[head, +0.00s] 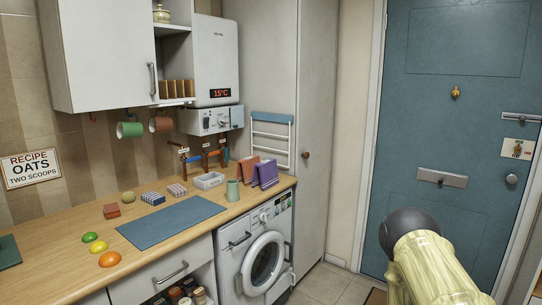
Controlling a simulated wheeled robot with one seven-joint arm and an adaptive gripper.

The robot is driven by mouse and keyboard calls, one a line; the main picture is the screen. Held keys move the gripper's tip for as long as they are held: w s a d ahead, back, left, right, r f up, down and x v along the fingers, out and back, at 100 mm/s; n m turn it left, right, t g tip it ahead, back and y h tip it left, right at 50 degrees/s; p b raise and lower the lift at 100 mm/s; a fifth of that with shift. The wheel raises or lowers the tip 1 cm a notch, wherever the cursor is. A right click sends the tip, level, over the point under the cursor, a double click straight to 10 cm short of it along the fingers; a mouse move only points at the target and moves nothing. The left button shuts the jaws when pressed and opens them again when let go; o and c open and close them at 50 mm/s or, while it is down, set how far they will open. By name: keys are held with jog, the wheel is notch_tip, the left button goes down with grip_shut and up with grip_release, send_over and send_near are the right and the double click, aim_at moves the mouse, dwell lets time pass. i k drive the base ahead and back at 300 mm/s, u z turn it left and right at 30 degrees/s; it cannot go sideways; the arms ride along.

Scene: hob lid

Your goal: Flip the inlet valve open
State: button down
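Pipes with small tagged valves (206,158) run down the wall under the white boiler (213,55), just above the worktop. Several small white tags hang there, and their lettering is too small to read. I cannot tell which valve is the inlet, nor how its handle stands. The boiler's lower control panel (209,120) has a knob, and the display above it reads 15°C. A pale yellow part of my arm with a black rounded end shows at the lower right, far from the valves. My gripper does not show.
A washing machine (262,254) stands below. A blue door (445,130) is at right.

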aim_at(198, 158)
jog(key=z, duration=0.4)
jog(key=k, duration=0.6)
jog(key=z, duration=0.3)
jog(key=i, duration=0.8)
jog(key=u, duration=0.95)
jog(key=i, duration=1)
jog(key=u, duration=0.8)
